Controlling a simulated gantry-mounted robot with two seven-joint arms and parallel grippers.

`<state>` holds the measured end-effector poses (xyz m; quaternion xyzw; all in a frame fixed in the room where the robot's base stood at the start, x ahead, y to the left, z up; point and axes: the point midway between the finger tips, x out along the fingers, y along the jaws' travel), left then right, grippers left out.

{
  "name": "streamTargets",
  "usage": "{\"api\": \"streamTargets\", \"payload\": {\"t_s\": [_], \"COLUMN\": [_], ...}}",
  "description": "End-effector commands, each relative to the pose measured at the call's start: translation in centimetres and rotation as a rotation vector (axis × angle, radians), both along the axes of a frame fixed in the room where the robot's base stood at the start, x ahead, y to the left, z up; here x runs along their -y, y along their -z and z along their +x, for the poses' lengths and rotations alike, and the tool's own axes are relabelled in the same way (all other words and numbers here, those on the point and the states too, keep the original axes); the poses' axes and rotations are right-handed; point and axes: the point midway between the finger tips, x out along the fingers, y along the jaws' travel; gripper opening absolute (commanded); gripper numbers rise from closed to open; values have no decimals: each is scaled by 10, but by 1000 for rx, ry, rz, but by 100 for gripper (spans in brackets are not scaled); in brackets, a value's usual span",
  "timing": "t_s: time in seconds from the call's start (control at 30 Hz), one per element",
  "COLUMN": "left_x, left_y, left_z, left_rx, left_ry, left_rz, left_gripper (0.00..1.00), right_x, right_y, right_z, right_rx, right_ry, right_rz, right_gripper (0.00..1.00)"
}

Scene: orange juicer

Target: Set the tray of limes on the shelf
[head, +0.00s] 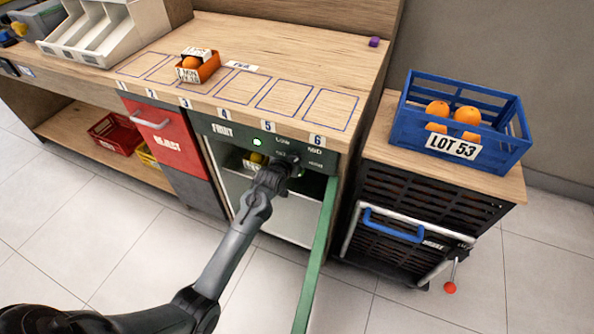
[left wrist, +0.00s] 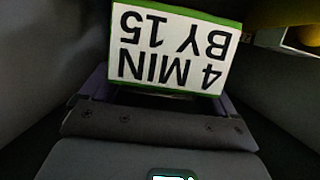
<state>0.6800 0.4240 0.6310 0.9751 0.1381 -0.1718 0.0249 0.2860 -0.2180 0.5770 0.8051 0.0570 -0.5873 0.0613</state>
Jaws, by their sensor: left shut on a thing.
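My left arm reaches from the lower left into the open fruit cabinet (head: 225,180) in the head view. My left gripper (head: 285,166) is at the cabinet's upper opening; its fingertips are hidden there. In the left wrist view a green-edged tray (left wrist: 205,15) with a white card reading "4 MIN BY 15" is held between the fingers. Its contents are out of sight, so I cannot see limes. The shelf inside the cabinet is mostly dark or hidden. My right gripper is not in view.
The green cabinet door (head: 318,255) stands open on the right. A yellow item (left wrist: 285,12) is close by at upper right in the wrist view. On the counter are an orange tray (head: 210,70) and outlined slots. A blue crate (head: 505,150) of oranges stands at right.

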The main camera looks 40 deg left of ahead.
Motion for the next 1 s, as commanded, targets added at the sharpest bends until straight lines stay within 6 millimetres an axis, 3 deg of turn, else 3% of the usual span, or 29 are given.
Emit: {"api": "streamTargets", "payload": {"t_s": [0.07, 0.13, 0.43, 0.7, 1.0], "left_x": [-4, -3, -2, -2, -3], "left_y": [5, 16, 27, 69, 69], "left_z": [11, 8, 8, 8, 11], "left_rx": [1, -1, 1, 0, 2], "left_ry": [0, 0, 0, 0, 0], "left_rz": [0, 0, 1, 1, 1], "left_gripper": [53, 53, 53, 53, 53], "right_x": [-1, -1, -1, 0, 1], "right_y": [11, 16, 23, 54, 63], "right_z": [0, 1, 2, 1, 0], "right_rx": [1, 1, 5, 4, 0], "right_ry": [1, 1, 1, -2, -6], "right_rz": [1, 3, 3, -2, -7], "right_gripper": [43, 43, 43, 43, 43]}}
